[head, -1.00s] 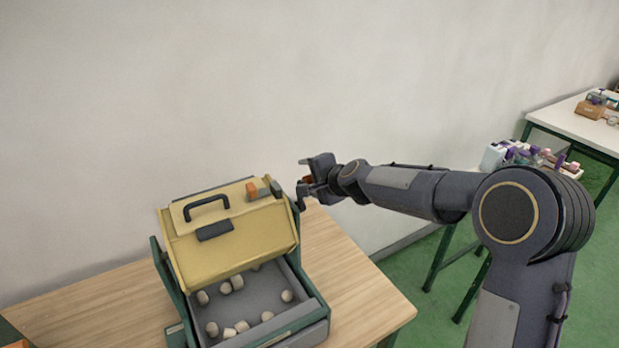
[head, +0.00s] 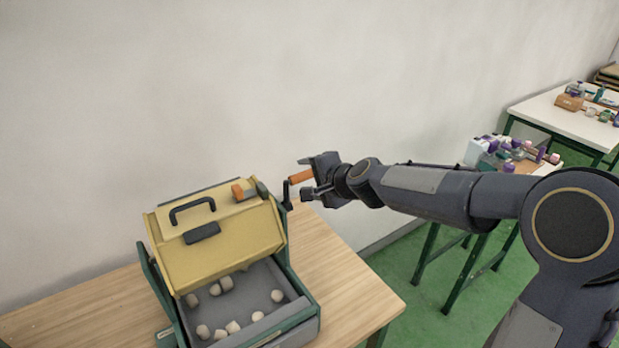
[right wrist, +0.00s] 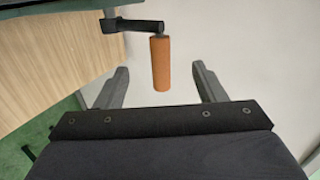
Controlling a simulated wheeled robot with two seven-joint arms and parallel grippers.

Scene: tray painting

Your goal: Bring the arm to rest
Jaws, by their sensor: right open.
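My right gripper (head: 308,176) is open beside the machine's crank, to the right of the machine on the table. In the right wrist view the two fingers (right wrist: 160,84) stand apart, with the orange crank handle (right wrist: 161,64) in the gap ahead of them and wall showing on both sides of it. The orange handle (head: 300,176) also shows in the head view, on a dark crank arm (head: 287,194) at the machine's right side. The yellow-lidded machine (head: 215,255) has a grey tray (head: 262,292) in front holding several pale, rounded pieces. My left gripper is not in view.
The wooden table (head: 350,290) has bare room right of the machine. A small stand (head: 515,167) with bottles and a white table (head: 555,115) with small items are at the right. A pale wall is close behind the gripper.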

